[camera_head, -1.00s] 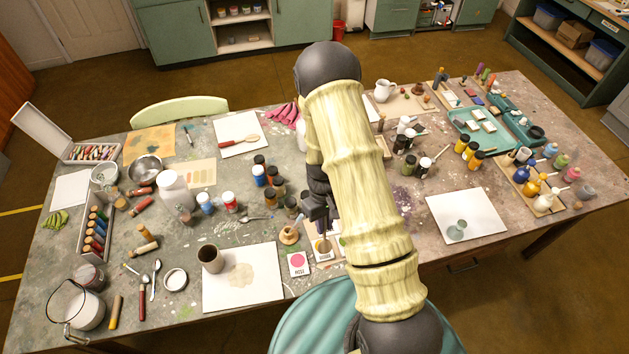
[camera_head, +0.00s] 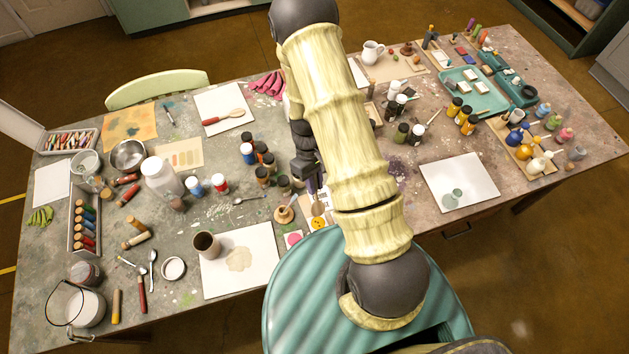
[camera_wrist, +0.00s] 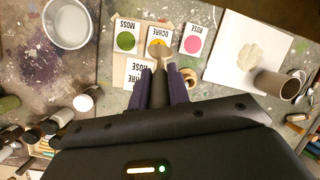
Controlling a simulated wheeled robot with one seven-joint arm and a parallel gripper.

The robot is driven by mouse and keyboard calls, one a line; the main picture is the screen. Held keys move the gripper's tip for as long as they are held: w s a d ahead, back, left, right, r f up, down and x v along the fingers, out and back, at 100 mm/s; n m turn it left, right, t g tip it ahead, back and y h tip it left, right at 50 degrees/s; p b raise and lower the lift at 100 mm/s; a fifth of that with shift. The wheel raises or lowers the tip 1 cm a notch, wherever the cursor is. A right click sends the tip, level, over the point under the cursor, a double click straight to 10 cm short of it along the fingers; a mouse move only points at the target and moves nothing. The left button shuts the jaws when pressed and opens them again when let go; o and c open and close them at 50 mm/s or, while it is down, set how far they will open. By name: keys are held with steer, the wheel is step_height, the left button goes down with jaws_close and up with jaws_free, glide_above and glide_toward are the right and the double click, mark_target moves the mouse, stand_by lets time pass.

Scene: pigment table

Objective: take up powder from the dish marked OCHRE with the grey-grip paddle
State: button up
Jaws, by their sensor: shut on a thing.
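My gripper (camera_wrist: 161,82) is shut on the grey-grip paddle (camera_wrist: 160,88), whose grey shaft shows between the fingers. In the wrist view, the OCHRE card (camera_wrist: 153,32) with a yellow-orange disc lies just beyond the fingertips, between the green MOSS card (camera_wrist: 126,38) and the pink ROSE card (camera_wrist: 193,42).
A round wooden holder (camera_head: 284,214) stands left of the cards, close to the gripper. A dark cup (camera_head: 205,245) stands on a white sheet (camera_head: 257,252). Several jars (camera_head: 262,172) are to the left. A metal pot (camera_wrist: 68,24) shows in the wrist view.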

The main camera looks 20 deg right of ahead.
steer(key=shift+f+b, duration=2)
steer(key=shift+f, duration=0.95)
steer(key=shift+f, duration=0.2)
steer(key=shift+f+b, duration=0.3)
steer(key=shift+b, duration=0.05)
steer(key=shift+s, duration=0.1)
steer(key=shift+r+p, duration=2.5)
steer(key=shift+r, duration=1.05)
steer(key=shift+o, duration=0.5)
steer(key=shift+f, duration=0.15)
steer(key=shift+c, duration=0.5)
